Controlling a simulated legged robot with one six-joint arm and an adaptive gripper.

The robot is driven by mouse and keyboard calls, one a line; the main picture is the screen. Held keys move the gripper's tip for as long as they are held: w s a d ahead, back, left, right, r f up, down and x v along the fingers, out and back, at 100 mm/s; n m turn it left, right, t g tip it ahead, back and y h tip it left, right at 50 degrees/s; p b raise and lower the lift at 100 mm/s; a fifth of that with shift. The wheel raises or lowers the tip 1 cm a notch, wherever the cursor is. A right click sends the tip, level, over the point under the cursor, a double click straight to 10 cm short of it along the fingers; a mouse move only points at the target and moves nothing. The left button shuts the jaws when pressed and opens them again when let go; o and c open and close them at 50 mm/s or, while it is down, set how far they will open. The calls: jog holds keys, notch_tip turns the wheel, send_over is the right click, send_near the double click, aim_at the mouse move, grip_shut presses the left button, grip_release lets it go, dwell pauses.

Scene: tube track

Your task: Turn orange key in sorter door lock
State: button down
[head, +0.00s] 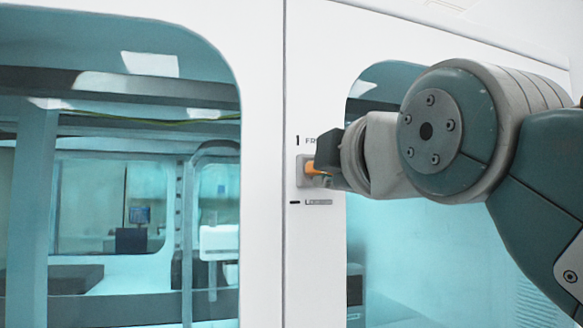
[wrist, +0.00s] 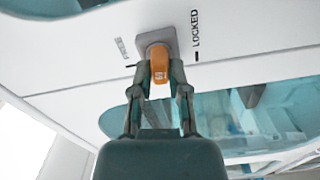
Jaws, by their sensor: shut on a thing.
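The orange key (head: 314,169) sits in a grey square lock plate (head: 301,172) on the white door frame. In the wrist view the orange key (wrist: 159,66) stands out from the grey lock plate (wrist: 157,37), between the two fingers. My gripper (wrist: 159,76) is shut on the key, with one finger on each side. In the head view my gripper (head: 322,174) reaches the key from the right and hides part of it. The LOCKED label (wrist: 196,29) is right of the plate in the wrist view. I cannot tell exactly which mark the key lines up with.
A large teal window (head: 120,60) is left of the lock, and another window (head: 425,260) is to the right behind my arm. A vertical door seam (head: 284,100) runs just left of the lock. A partly hidden label (head: 311,141) is above the plate.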

jog(key=shift+w+f+n, duration=0.15)
jog(key=shift+f+n, duration=0.1)
jog(key=shift+n, duration=0.45)
jog(key=c, duration=0.5)
grip_release()
jog(key=shift+c, duration=0.2)
jog(key=shift+r, duration=0.1)
jog(key=v, duration=0.8)
jog(key=w+d+f+m+g+h, duration=0.15)
jog(key=f+m, duration=0.25)
jog(key=f, duration=0.5)
jog(key=w+d+f+m+g+h, duration=0.1)
jog(key=w+f+m+g, duration=0.15)
jog(key=f, duration=0.65)
jog(key=w+d+f+m+g+h, duration=0.1)
jog(key=f+m+g, duration=0.1)
jog(key=f+m, duration=0.5)
jog(key=s+d+f+m+g, duration=0.2)
jog(key=s+f+m+g, duration=0.1)
jog(key=f, duration=0.9)
jog(key=s+d+f+m+g+h, duration=0.1)
jog(key=s+f+m, duration=0.3)
jog(key=f, duration=0.8)
jog(key=shift+s+d+g, duration=0.15)
jog(key=shift+d+g, duration=0.45)
jog(key=shift+g, duration=0.3)
